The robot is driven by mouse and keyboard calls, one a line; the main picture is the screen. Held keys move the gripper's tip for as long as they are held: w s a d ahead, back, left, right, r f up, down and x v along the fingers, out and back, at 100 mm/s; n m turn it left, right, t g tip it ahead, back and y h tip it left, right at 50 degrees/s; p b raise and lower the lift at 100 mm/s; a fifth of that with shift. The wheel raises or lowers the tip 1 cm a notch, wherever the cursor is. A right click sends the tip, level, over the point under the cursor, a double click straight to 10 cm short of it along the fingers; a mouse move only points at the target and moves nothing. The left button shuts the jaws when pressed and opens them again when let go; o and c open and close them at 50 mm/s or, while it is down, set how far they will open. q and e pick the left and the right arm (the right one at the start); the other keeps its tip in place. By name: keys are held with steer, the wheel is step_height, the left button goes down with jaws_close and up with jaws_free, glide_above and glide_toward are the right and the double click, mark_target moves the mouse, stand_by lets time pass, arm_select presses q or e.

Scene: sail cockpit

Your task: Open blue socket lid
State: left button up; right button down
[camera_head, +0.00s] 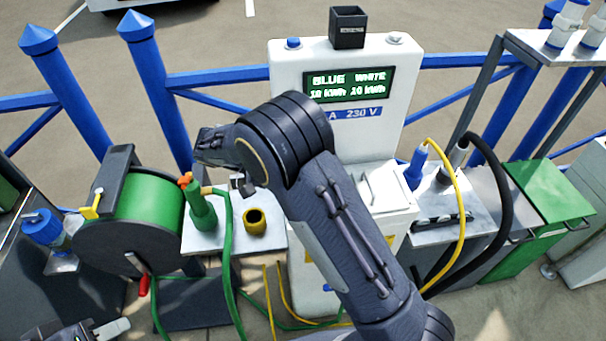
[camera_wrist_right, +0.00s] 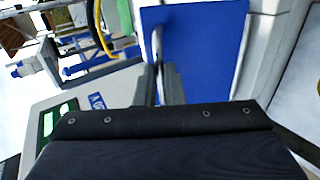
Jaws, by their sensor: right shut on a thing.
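The blue socket lid (camera_wrist_right: 205,50) is a flat blue panel in the right wrist view, with a thin grey bar handle (camera_wrist_right: 158,42) along one side. The fingers of my right gripper (camera_wrist_right: 160,85) are shut on this handle. I cannot tell how far the lid stands from its frame. In the head view my right arm crosses in front of the white power pedestal (camera_head: 345,60) and hides the blue lid. The white lid (camera_head: 390,188) shows to the right of the arm. My left gripper (camera_head: 95,330) is partly in view at the bottom left; its opening is unclear.
A green hose reel (camera_head: 150,205) stands at the left. Yellow and black cables (camera_head: 455,195) hang at the right, near a green box (camera_head: 550,190). Blue railings run behind.

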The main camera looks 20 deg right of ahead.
steer(key=shift+a+f, duration=0.2)
steer(key=shift+a, duration=0.3)
steer(key=shift+a+f, duration=0.15)
steer(key=shift+a, duration=0.3)
steer(key=c, duration=1.5)
jaws_free()
steer(key=shift+w+f, duration=0.1)
steer(key=shift+w, duration=0.05)
steer(key=shift+r, duration=0.2)
steer(key=shift+b+v, duration=0.6)
steer(key=shift+v, duration=3.3)
steer(key=shift+c, duration=0.2)
